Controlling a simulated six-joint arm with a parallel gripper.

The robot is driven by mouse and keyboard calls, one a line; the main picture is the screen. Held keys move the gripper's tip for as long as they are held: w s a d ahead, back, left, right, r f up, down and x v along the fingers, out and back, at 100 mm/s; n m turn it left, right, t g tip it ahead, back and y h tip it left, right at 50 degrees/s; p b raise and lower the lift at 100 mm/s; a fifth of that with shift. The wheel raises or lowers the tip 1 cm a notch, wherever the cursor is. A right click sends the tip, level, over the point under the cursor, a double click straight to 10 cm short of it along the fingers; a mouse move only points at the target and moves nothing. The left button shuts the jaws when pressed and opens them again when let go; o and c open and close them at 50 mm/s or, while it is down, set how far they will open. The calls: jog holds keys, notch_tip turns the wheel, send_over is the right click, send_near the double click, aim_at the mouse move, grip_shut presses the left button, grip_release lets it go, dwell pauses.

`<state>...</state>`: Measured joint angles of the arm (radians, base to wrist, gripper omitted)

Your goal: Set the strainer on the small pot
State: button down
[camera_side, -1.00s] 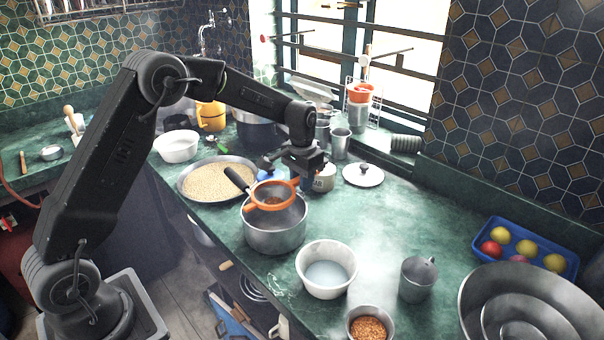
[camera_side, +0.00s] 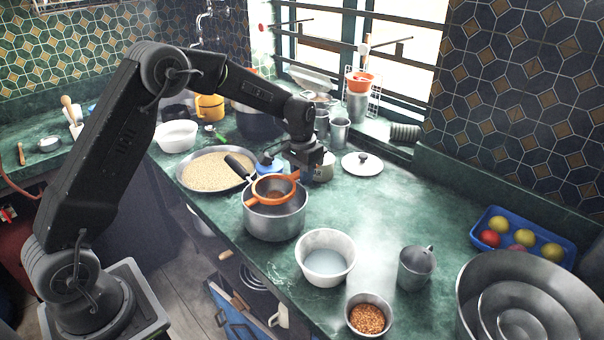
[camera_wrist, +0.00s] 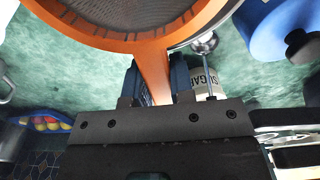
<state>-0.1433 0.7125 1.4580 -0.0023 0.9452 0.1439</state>
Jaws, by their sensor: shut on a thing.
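My gripper (camera_side: 300,170) is at the strainer's right side. In the wrist view my gripper (camera_wrist: 155,82) is shut on the strainer's orange tab (camera_wrist: 154,65), and the mesh (camera_wrist: 120,15) shows at the top. The inside of the pot is mostly hidden by the strainer.
A pan of grain (camera_side: 210,172) is left of the pot, and a white bowl (camera_side: 326,262) is in front right. A blue-lidded item (camera_side: 266,168) and a sugar tin (camera_side: 325,170) stand behind. A lid (camera_side: 362,163) lies at the back.

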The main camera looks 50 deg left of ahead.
jog(key=shift+s+f, duration=0.2)
jog(key=shift+f, duration=0.3)
jog(key=shift+s+f, duration=0.2)
jog(key=shift+f, duration=0.3)
jog(key=c, duration=1.2)
grip_release()
jog(key=o, duration=0.3)
jog(key=shift+r, duration=0.3)
notch_tip(320, 180, up, 15)
jog(key=s+d+r+t, duration=0.1)
jog(key=s+d+r, duration=0.2)
jog(key=s+r, duration=0.3)
jog(key=s+d+f+t, duration=0.1)
jog(key=s+d+t, duration=0.1)
jog(key=s, duration=1)
jog(key=s+d+f+t, duration=0.1)
jog(key=s+d+t, duration=0.1)
jog(key=s, duration=1)
jog(key=shift+s+d, duration=0.2)
jog(key=shift+s, duration=0.05)
